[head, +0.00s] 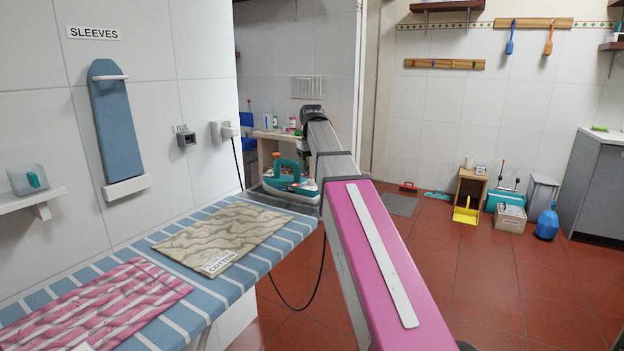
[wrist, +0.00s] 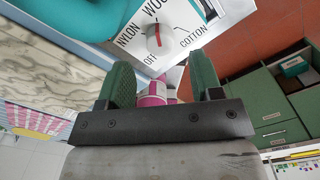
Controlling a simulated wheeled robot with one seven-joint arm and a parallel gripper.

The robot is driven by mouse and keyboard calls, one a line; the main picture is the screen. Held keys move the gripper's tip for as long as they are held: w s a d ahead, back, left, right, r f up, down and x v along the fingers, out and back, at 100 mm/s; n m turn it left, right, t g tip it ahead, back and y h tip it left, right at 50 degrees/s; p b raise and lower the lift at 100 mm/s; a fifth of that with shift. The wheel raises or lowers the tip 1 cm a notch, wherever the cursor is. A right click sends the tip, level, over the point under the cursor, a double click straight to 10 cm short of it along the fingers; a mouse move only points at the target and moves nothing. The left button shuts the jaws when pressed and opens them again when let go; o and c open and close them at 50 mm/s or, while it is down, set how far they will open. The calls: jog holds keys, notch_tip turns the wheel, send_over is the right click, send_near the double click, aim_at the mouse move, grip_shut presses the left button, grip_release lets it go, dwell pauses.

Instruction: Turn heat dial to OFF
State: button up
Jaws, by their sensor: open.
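The heat dial (wrist: 156,42) is a round grey knob with a red mark on a white plate (wrist: 185,25), near the top of the wrist view. NYLON, COTTON, OFF and a partly cut-off WOOL label surround it. The red mark points up toward the WOOL lettering, away from OFF. My gripper (wrist: 161,72) has its two green fingers apart, with the dial just beyond and between the tips, and nothing gripped. The teal iron (head: 291,180) rests at the far end of the board in the head view, where my arm hides the gripper and dial.
The blue striped board (head: 215,288) holds a tan COTTON cloth (head: 225,235) and a pink cloth (head: 95,308). A black cord (head: 300,305) hangs below the iron. A wall socket (head: 186,138) is on the left. The red floor (head: 500,290) is open on the right.

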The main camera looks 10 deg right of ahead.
aim_at(312, 179)
jog(key=shift+f, duration=2.35)
jog(key=c, duration=0.9)
